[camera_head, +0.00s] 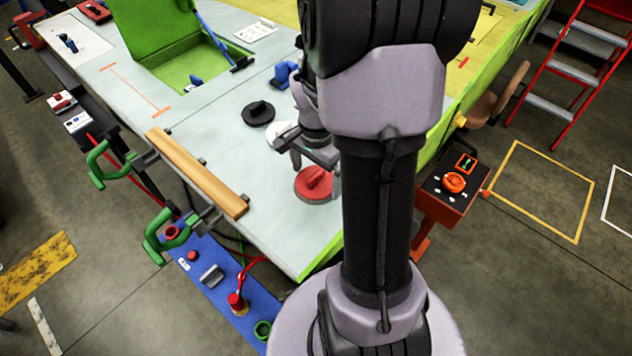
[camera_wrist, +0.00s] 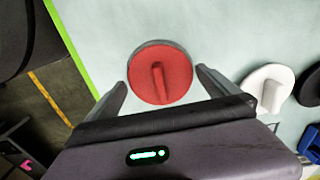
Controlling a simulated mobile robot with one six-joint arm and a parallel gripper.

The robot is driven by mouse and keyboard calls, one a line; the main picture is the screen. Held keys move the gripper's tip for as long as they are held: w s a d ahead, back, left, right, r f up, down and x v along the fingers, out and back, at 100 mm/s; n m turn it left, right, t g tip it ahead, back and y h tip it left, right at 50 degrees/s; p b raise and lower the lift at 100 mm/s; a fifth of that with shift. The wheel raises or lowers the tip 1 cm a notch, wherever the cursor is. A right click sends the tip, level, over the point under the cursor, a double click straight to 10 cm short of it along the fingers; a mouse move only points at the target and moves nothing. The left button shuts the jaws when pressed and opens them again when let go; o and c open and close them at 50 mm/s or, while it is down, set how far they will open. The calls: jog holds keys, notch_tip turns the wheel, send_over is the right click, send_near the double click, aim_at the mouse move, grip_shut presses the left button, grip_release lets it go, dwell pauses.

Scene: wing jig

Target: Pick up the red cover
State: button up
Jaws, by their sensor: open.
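The red cover (camera_head: 312,184) is a round disc with a raised bar handle, lying on the pale table top (camera_head: 270,210) near its front corner. In the wrist view the red cover (camera_wrist: 176,82) sits between and just beyond my open fingers. A grey rim shows along its edge. My gripper (camera_wrist: 160,88) is open and empty, with one finger on each side of the cover; I cannot tell whether either touches it.
A white cover (camera_wrist: 268,88) and a black cover (camera_head: 258,113) lie close by. Blue parts (camera_head: 285,74) and an open green box (camera_head: 180,55) stand farther back. A wooden bar (camera_head: 197,172) lines the left edge. An orange control box (camera_head: 452,190) stands right of the table.

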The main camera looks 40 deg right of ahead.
jog(key=shift+c, duration=0.4)
jog(key=c, duration=1.3)
jog(key=shift+r, duration=0.2)
